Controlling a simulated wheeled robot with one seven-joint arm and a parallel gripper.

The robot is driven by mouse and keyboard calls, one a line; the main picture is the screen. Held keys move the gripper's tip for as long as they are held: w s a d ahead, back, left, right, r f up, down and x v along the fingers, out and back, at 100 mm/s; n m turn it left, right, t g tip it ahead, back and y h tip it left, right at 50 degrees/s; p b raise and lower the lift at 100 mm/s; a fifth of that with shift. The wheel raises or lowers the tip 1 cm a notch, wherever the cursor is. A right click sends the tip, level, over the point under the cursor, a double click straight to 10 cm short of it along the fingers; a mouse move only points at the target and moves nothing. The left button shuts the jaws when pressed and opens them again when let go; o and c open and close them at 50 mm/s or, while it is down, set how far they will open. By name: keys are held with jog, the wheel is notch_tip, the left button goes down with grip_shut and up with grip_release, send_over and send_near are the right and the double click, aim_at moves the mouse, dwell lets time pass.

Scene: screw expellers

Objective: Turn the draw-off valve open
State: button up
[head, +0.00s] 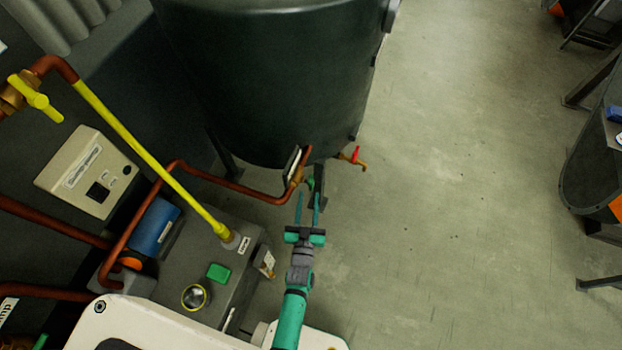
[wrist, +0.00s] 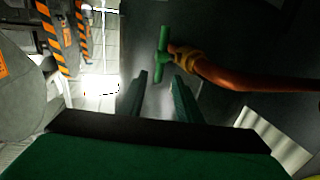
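A dark tank (head: 270,85) stands at the top middle of the head view. A copper pipe meets it low down at a brass valve with a green handle (head: 310,183). In the wrist view the green T-shaped handle (wrist: 163,55) stands upright in the picture, with the brass body and copper pipe to its right. My gripper (head: 307,197) is open and empty, its two fingers pointing at this valve. In the wrist view the handle appears just beyond and between the fingertips; contact cannot be told. A tap with a red handle (head: 356,154) sticks out from the tank further right. No valve label is readable.
A yellow pipe (head: 150,155) and copper pipes run on the left, above a grey box (head: 228,258) with a green button and a gauge. A yellow-handled valve (head: 36,97) is at far left. The floor (head: 470,190) on the right is clear up to dark furniture.

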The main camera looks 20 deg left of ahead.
aim_at(311, 182)
jog(key=x, duration=0.8)
jog(key=shift+w, duration=0.1)
jog(key=shift+c, duration=0.4)
grip_shut()
